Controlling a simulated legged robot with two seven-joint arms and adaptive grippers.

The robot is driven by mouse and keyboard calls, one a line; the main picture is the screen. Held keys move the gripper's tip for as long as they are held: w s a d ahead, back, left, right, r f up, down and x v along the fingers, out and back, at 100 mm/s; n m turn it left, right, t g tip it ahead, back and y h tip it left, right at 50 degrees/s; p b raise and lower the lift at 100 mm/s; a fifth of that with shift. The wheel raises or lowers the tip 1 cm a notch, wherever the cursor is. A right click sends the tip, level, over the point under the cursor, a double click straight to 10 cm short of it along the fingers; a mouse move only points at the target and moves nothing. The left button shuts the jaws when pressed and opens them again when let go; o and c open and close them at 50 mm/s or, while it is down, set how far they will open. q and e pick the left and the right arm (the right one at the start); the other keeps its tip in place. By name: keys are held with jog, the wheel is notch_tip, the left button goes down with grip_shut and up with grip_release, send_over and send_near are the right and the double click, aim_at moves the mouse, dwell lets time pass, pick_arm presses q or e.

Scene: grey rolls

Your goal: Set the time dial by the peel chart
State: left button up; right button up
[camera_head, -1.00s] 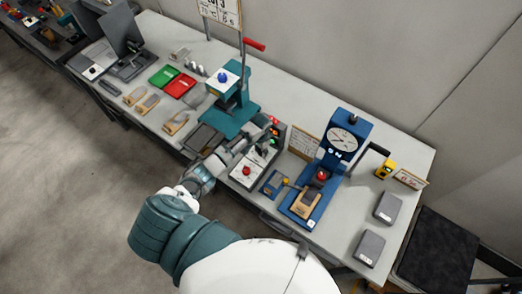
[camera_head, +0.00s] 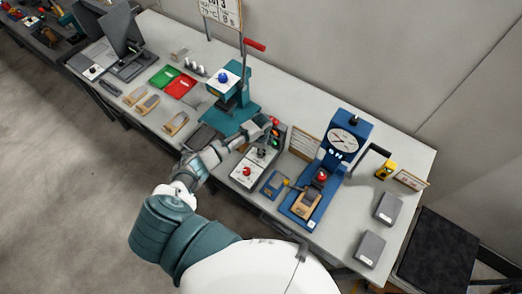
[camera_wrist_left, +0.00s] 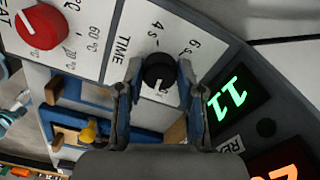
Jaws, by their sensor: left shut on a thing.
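The time dial (camera_wrist_left: 159,68) is a small black knob on a white panel in the left wrist view. The word TIME and the marks 4 s and 6 s stand around it; its white pointer line faces the picture's bottom. My left gripper (camera_wrist_left: 159,78) is shut on the dial, one finger on each side. In the head view my left gripper (camera_head: 262,130) is over the control box (camera_head: 248,170). A chart placard (camera_head: 306,147) stands right of the box and a hanging sign (camera_head: 222,12) is at the top; their writing is too small to read surely. My right gripper is out of view.
A red HEAT knob (camera_wrist_left: 40,27), a lit green display (camera_wrist_left: 229,100) and a red display (camera_wrist_left: 280,170) are near the dial. The teal press (camera_head: 232,105) stands behind the box and the blue gauge stand (camera_head: 340,150) to the right. Red and green trays (camera_head: 180,86) lie left.

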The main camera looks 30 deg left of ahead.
pick_arm(q)
jog(key=m, duration=0.4)
jog(key=shift+w+d+r+m, duration=0.1)
jog(key=shift+w+r+m, duration=0.05)
jog(key=shift+w+m, duration=0.15)
jog(key=shift+s+m, duration=0.1)
jog(key=shift+m, duration=1.4)
jog(key=shift+s, duration=0.1)
jog(key=o, duration=1.2)
jog(key=shift+f, duration=0.2)
jog(key=shift+c, duration=0.2)
notch_tip(320, 180, up, 12)
jog(key=shift+f, duration=0.1)
